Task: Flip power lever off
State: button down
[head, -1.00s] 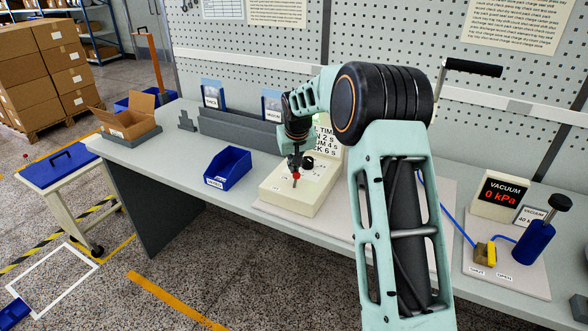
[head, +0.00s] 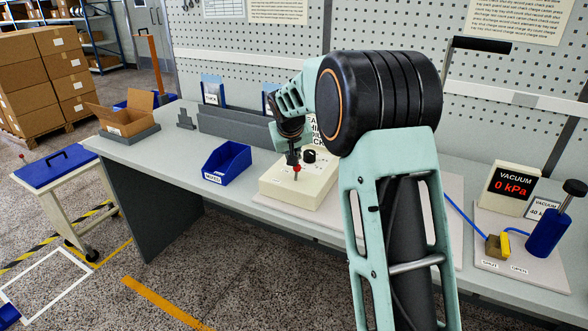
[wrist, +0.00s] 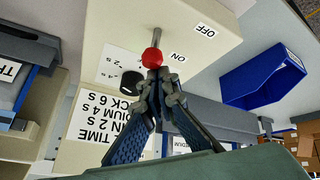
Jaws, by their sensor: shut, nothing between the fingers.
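The power lever is a thin metal stem with a red ball knob (wrist: 152,58) on a cream control box (head: 300,190). In the wrist view, the knob lies beside the ON label (wrist: 176,57); the OFF label (wrist: 205,30) is farther along the box. My gripper (wrist: 160,82) is shut and empty, its fingertips right at the knob; I cannot tell whether they touch it. In the head view, my gripper (head: 294,163) is over the box at the red knob (head: 296,168), and my arm hides part of the box.
A black dial (wrist: 131,83) sits beside the lever. A blue bin (head: 228,164) stands left of the box. Grey racks (head: 235,132) run behind. A vacuum display (head: 513,185) reading 0 kPa and a blue cylinder (head: 548,233) stand at right.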

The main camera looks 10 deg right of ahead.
jog(key=shift+s+a+f+t+h+b, duration=0.25)
jog(key=shift+s+a+t+h+b, duration=0.25)
jog(key=shift+b, duration=2.2)
jog(key=shift+s+a+f+t+h+b, duration=0.25)
jog(key=shift+t+b, duration=0.35)
jog(key=shift+b, duration=2.05)
jog(key=shift+s+r+b, duration=0.15)
jog(key=shift+s+b, duration=0.1)
jog(key=shift+b, duration=0.7)
jog(key=shift+d+r+p, duration=0.1)
jog(key=shift+r+p, duration=0.2)
jog(key=shift+p, duration=0.1)
jog(key=shift+w, duration=0.1)
jog(key=shift+w+d+f, duration=0.35)
jog(key=shift+w+d, duration=0.05)
jog(key=shift+w, duration=0.2)
